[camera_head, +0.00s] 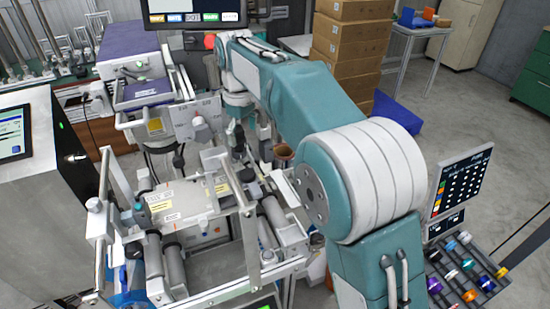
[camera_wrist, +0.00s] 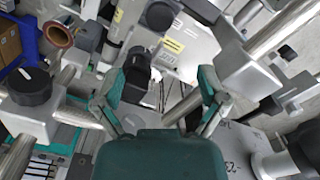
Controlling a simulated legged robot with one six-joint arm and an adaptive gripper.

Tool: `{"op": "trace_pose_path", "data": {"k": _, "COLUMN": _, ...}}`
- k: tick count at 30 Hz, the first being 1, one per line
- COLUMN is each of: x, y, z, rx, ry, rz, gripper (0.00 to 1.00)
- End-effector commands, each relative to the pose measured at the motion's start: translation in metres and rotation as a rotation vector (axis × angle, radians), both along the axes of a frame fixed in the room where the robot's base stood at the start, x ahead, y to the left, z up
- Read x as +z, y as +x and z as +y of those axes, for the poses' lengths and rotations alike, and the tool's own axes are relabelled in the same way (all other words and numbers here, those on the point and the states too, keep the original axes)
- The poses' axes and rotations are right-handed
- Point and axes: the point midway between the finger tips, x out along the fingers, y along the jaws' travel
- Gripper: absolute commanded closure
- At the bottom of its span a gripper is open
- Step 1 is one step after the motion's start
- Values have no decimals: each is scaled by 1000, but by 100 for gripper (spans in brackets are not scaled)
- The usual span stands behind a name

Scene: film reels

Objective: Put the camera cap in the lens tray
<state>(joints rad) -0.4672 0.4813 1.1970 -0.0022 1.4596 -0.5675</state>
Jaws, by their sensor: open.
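My gripper (camera_wrist: 162,92) is open in the wrist view, its two teal-padded fingers spread wide with nothing held between the tips. Past the left fingertip is a dark block-like part (camera_wrist: 137,66); I cannot tell whether it is the camera cap. A black round piece (camera_wrist: 160,15) shows higher up, and a black knob (camera_wrist: 30,87) sits at the left. I cannot pick out the camera cap or the lens tray for certain in either view. In the head view my arm reaches over the film machine, and my gripper cannot be made out clearly.
The film machine (camera_head: 185,205) has several rollers, rods and knobs standing up. A brown cup-like piece (camera_head: 283,152) is at its right side. Stacked cardboard boxes (camera_head: 350,45) and a blue bin (camera_head: 397,112) stand behind.

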Motion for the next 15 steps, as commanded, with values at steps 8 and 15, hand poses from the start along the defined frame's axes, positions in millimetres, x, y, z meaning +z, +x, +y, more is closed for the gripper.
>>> {"op": "trace_pose_path", "data": {"k": 8, "x": 7, "y": -4, "z": -10, "rx": -27, "ry": 6, "rz": -13, "gripper": 8}}
{"op": "trace_pose_path", "data": {"k": 15, "x": 36, "y": -34, "z": -67, "rx": -189, "ry": 44, "rz": -82, "gripper": 8}}
